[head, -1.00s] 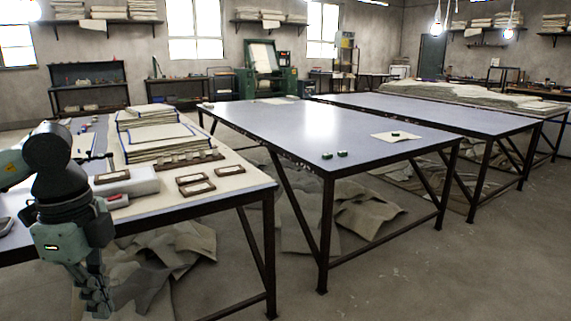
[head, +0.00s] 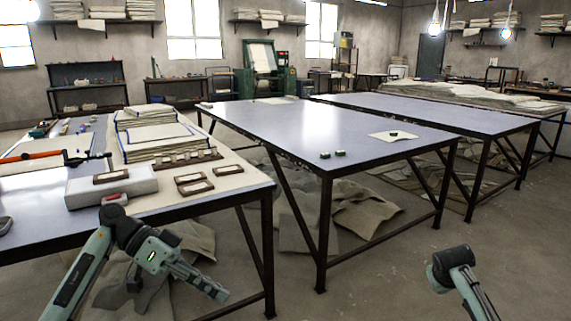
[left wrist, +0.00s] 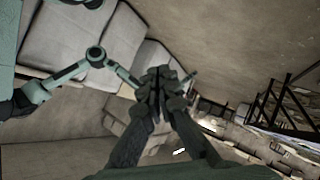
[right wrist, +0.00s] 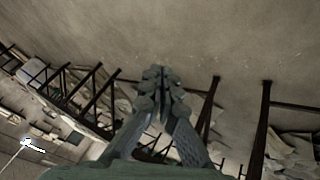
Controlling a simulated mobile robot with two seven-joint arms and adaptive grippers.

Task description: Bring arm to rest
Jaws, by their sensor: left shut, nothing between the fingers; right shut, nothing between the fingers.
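My left gripper (head: 220,294) is low in the head view, in front of the near left table and below its top. It points down and to the right and is shut and empty; its closed fingers also show in the left wrist view (left wrist: 158,78). My right arm (head: 455,268) shows only as an elbow and a link at the bottom right of the head view, over bare floor. Its gripper is outside that view. In the right wrist view my right gripper (right wrist: 156,78) is shut with nothing between its fingers.
The left table (head: 240,189) holds folded cloth stacks (head: 165,132), small framed pieces and a pale box (head: 85,190). The middle table (head: 290,125) carries small green pieces and a cloth square (head: 400,137). Loose cloths (head: 365,213) lie beneath. The floor at right is open.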

